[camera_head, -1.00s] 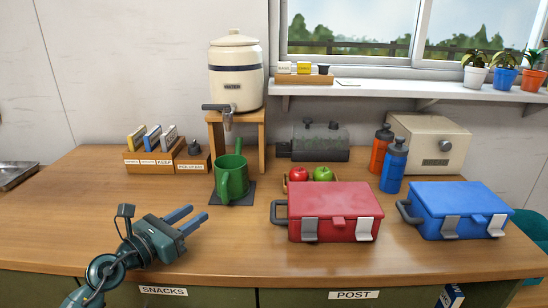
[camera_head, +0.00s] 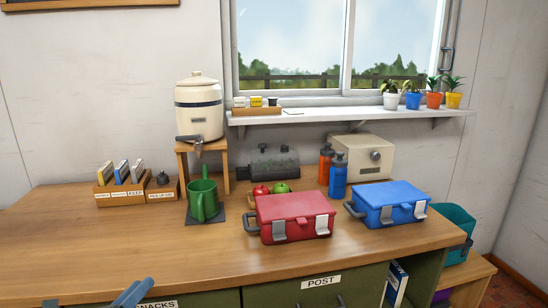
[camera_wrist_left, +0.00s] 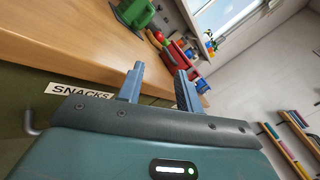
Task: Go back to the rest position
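My left gripper (camera_head: 132,292) shows only by its blue fingers at the bottom edge of the head view, in front of the counter's front edge near the SNACKS label (camera_head: 156,303). In the left wrist view the two fingers (camera_wrist_left: 159,85) stand apart with nothing between them, so it is open and empty. The counter edge (camera_wrist_left: 75,55) and the SNACKS label (camera_wrist_left: 80,92) show beyond them. My right gripper is in neither view.
The front left counter is clear. A teal bin (camera_head: 458,225) stands right.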

